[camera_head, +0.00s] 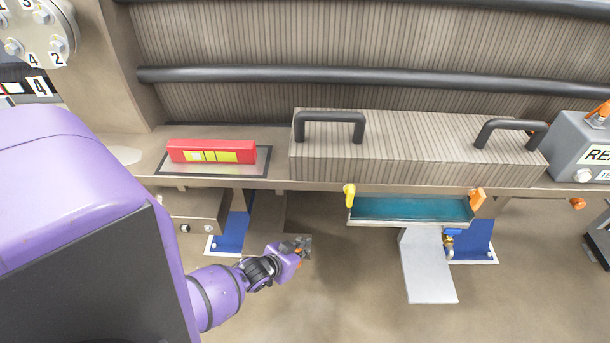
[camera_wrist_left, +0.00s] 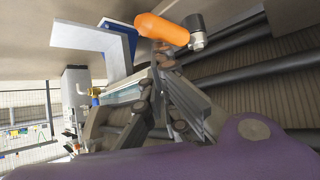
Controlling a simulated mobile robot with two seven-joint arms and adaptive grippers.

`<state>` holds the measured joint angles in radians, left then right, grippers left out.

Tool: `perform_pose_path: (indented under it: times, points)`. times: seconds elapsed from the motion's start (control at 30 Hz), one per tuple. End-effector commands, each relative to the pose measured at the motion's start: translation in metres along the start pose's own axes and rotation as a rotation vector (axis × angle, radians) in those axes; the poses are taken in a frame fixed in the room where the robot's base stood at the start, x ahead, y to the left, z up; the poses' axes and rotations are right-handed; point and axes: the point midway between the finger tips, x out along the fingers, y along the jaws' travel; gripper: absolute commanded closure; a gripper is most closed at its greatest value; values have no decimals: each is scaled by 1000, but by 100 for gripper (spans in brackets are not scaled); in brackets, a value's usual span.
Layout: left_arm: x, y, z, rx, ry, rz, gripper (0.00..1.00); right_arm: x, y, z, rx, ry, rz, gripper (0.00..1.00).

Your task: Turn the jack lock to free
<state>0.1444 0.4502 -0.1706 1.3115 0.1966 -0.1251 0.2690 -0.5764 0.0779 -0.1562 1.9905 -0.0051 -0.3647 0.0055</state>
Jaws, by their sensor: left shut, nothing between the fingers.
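My left gripper (camera_head: 303,246) is shut and empty, low in front of the bench, below and right of the red block. In the left wrist view its grey fingers (camera_wrist_left: 162,62) point up the picture. An orange rounded handle (camera_wrist_left: 162,29) with a metal and dark end shows just beyond the fingertips there. I cannot tell whether the fingers touch it. In the head view only a small orange patch shows at the gripper. No label shows which part is the jack lock, and its position cannot be read. My right gripper is not in view.
The bench carries a red block (camera_head: 212,151) and a ribbed box (camera_head: 410,145) with two black handles. Below hang a teal tray (camera_head: 411,208), a yellow lever (camera_head: 349,194), an orange lever (camera_head: 477,198) and a grey bent plate (camera_head: 428,268). Open floor lies between gripper and plate.

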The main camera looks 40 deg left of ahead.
Motion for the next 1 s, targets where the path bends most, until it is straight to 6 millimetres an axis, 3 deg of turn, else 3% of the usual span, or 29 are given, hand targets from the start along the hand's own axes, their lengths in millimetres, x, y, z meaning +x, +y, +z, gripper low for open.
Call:
perform_pose_path:
  times: [0.6, 1.0]
  points:
    - [-1, -3, 5, 0, -9, -3, 100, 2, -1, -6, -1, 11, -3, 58]
    - [7, -15, -2, 1, -6, -3, 100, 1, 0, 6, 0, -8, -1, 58]
